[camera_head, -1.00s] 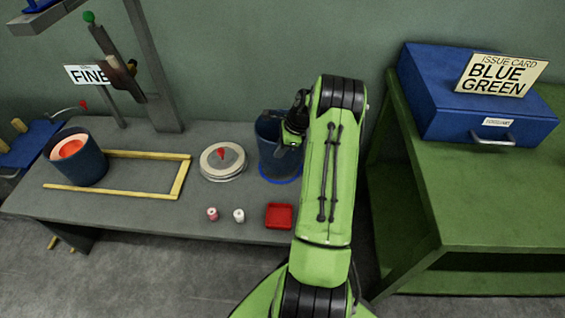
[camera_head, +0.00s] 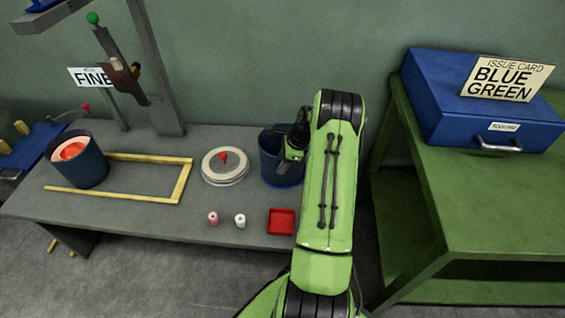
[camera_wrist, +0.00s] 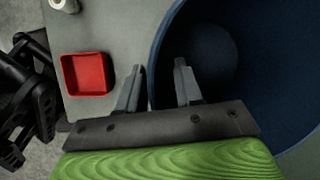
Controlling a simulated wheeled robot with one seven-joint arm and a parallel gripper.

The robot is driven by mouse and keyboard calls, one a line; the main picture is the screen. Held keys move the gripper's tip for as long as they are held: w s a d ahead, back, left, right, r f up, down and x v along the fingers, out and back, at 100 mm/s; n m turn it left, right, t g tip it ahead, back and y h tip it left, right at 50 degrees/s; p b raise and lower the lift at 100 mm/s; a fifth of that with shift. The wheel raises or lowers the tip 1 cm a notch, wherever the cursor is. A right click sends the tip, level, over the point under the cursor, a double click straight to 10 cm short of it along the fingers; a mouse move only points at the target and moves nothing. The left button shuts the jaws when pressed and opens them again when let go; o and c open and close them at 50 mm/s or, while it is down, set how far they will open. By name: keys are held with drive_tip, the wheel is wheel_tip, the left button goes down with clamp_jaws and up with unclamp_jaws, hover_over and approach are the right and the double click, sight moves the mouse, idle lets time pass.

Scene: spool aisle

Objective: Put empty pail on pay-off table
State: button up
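A dark blue, empty-looking pail (camera_head: 270,158) stands upright on the right end of the grey table (camera_head: 120,208), with a bright blue rim of something at its base. In the wrist view the pail (camera_wrist: 225,60) is seen from above, with a dark, bare inside. My gripper (camera_head: 287,162) is at the pail's right side, partly hidden by my arm. In the wrist view my gripper (camera_wrist: 160,78) is open, with one finger inside the pail and one outside, the wall between them. No label shows which table is the pay-off table.
A second pail (camera_head: 83,165) with orange contents stands at a yellow frame (camera_head: 150,199). A round lidded disc (camera_head: 224,178), small spools (camera_head: 240,221) and a red tray (camera_head: 281,232) lie nearby. A green table (camera_head: 480,200) with a blue case (camera_head: 450,105) stands right.

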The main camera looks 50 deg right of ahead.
drive_tip(key=p+v, duration=0.4)
drive_tip(key=v, duration=0.8)
drive_tip(key=w+a+r+n+h, duration=0.1)
drive_tip(key=a+r+n+h, duration=0.1)
drive_tip(key=a+r+n, duration=1.25)
drive_tip(key=s+a+r+n+h, duration=0.1)
drive_tip(key=s+a+r+n, duration=0.3)
drive_tip(key=a, duration=0.4)
drive_tip(key=s+a+r+n, duration=0.2)
drive_tip(key=s+a+r, duration=0.25)
drive_tip(key=a, duration=0.35)
drive_tip(key=s+a+f+n+t, duration=0.2)
drive_tip(key=s+a+n, duration=0.2)
drive_tip(key=s, duration=0.5)
drive_tip(key=shift+s+n, duration=0.4)
drive_tip(key=shift+n, duration=0.65)
wheel_tip(320, 180, up, 12)
drive_tip(key=p, duration=1.2)
